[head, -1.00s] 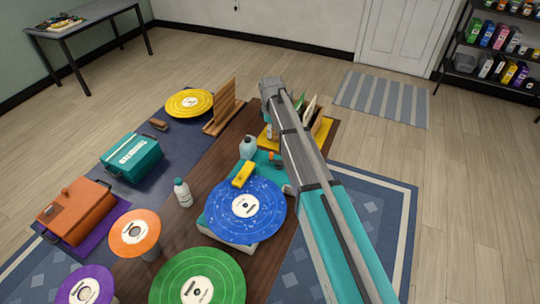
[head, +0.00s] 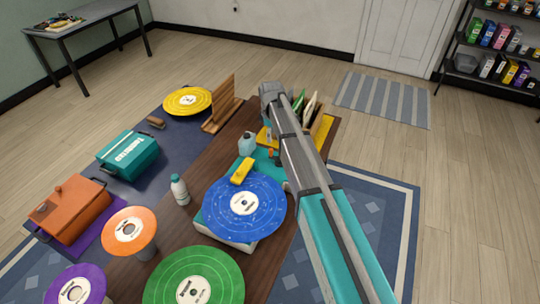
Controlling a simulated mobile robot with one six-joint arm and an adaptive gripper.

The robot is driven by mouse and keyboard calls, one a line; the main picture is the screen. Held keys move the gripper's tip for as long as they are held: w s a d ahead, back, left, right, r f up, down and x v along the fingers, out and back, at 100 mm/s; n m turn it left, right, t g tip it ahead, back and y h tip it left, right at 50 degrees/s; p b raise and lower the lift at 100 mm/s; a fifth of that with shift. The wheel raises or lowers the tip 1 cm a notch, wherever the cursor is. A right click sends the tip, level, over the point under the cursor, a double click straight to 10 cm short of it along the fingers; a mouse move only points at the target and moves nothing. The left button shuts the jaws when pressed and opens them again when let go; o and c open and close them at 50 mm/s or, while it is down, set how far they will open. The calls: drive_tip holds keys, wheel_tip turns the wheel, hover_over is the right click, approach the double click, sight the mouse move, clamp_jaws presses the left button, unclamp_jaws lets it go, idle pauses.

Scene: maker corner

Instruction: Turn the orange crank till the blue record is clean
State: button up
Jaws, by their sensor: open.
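The blue record (head: 244,204) lies flat on a cleaning machine with a pale base (head: 228,240) and a teal part behind. Its face carries many small pale specks. A yellow block (head: 242,171) sits at the record's far edge. A small orange part (head: 271,153), possibly the crank's knob, shows behind the record beside my arm. The rest of the crank is hidden or too small to tell. My arm crosses from the lower right to above the table's far end. My gripper does not show; my arm seems to hide it.
Green (head: 194,287), orange (head: 129,231), purple (head: 76,289) and yellow (head: 187,101) records stand around. A white bottle (head: 180,190) and pale blue jug (head: 247,142) are near the machine. A wooden rack (head: 221,104) and yellow-based holder (head: 318,135) flank the far end.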

sight(271, 149)
drive_tip(key=shift+f+b, duration=4.4)
drive_tip(key=shift+f, duration=0.3)
